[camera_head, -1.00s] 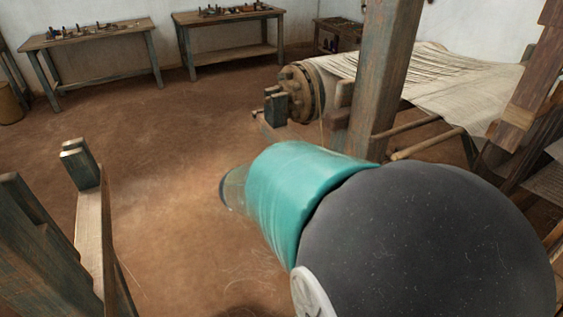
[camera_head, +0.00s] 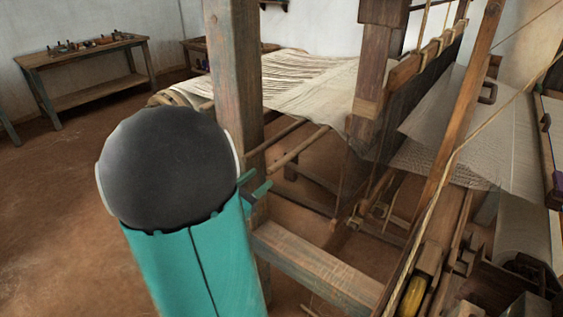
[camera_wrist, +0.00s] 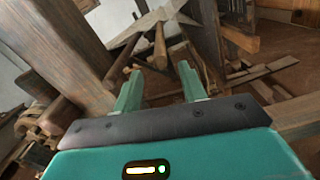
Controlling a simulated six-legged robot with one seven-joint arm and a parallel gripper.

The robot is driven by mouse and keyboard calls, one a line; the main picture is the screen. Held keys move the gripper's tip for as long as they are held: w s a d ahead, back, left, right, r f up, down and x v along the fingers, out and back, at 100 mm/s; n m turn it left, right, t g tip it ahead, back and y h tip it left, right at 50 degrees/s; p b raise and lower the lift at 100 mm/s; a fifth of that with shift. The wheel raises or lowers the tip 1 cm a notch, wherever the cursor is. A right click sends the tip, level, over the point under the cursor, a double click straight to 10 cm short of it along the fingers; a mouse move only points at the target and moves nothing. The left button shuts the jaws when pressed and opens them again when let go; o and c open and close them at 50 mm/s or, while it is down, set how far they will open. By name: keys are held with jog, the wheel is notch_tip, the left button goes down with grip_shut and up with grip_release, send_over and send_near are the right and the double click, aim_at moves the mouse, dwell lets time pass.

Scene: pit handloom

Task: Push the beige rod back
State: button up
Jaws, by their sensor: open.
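Two wooden rods jut from under the cloth in the head view, past the upright post. I take the lighter, nearer one, with its free end toward me, as the beige rod (camera_head: 300,147); a browner rod (camera_head: 272,138) runs beside it. My gripper (camera_head: 257,184) is open and empty, just right of the post and a little below the beige rod's near end. In the wrist view, the beige rod (camera_wrist: 152,48) shows ahead, between and beyond the open fingertips of my gripper (camera_wrist: 162,78). Contact is not visible.
The thick post (camera_head: 235,80) stands close to my gripper's left. A horizontal beam (camera_head: 315,268) lies below and right. The stretched cloth (camera_head: 300,85) hangs above the rods. Loom frame timbers and cords crowd the right. Open floor (camera_head: 50,200) lies left, before a bench (camera_head: 85,60).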

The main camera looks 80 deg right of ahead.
aim_at(281, 160)
jog(key=x, duration=1)
jog(key=shift+s+d, duration=0.1)
jog(key=shift+d, duration=0.05)
